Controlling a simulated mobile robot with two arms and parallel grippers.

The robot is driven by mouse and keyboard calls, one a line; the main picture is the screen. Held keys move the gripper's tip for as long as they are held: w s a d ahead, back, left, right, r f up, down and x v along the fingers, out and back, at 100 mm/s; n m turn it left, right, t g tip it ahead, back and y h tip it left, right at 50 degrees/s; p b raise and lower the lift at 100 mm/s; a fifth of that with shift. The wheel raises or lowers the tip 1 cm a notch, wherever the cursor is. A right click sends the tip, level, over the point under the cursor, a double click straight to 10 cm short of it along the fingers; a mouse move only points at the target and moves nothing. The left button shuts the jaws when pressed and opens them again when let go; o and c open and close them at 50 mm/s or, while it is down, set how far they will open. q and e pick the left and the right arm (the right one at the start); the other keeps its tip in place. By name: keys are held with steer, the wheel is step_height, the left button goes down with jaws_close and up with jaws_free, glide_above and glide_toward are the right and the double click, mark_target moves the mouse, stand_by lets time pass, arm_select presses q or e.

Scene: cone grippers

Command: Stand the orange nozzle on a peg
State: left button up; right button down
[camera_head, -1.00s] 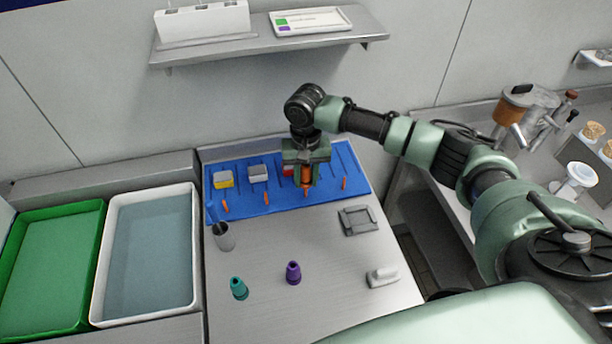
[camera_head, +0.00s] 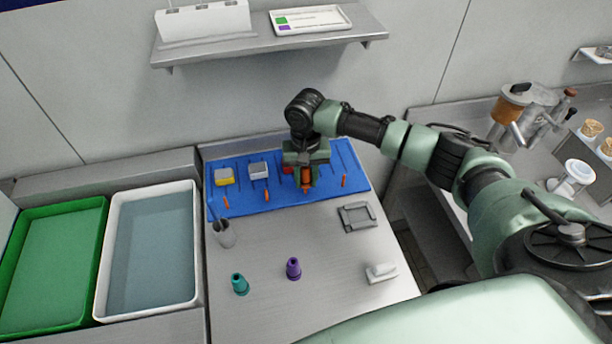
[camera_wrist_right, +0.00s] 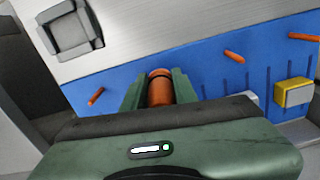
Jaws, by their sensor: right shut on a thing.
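My right gripper (camera_head: 306,172) is shut on the orange nozzle (camera_head: 307,182), over the blue board (camera_head: 250,206) at the back of the bench. In the right wrist view the nozzle (camera_wrist_right: 159,90) sits between the two green fingers. Short orange pegs (camera_head: 226,202) stand along the board's front part, one (camera_head: 344,182) to the right of the nozzle and others to its left. Whether the nozzle's lower end touches a peg or the board is hidden. A teal nozzle (camera_head: 240,284) and a purple nozzle (camera_head: 293,268) stand upright on the bare bench. My left gripper is out of view.
A yellow-and-grey block (camera_head: 224,177) and a grey block (camera_head: 258,170) sit on the board. A metal cup (camera_head: 223,235), a grey square tray (camera_head: 358,216) and a white block (camera_head: 381,272) are on the bench. Green (camera_head: 10,290) and white (camera_head: 98,300) bins lie left.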

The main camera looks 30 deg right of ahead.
mark_target(306, 170)
steer(key=shift+f, duration=1.8)
steer(key=shift+f, duration=0.2)
steer(key=c, duration=1)
jaws_free()
steer(key=shift+c, duration=0.2)
steer(key=shift+b, duration=0.3)
step_height(306, 170, up, 7)
steer(key=shift+r+b, duration=0.15)
steer(key=shift+b, duration=0.7)
steer(key=shift+r, duration=0.3)
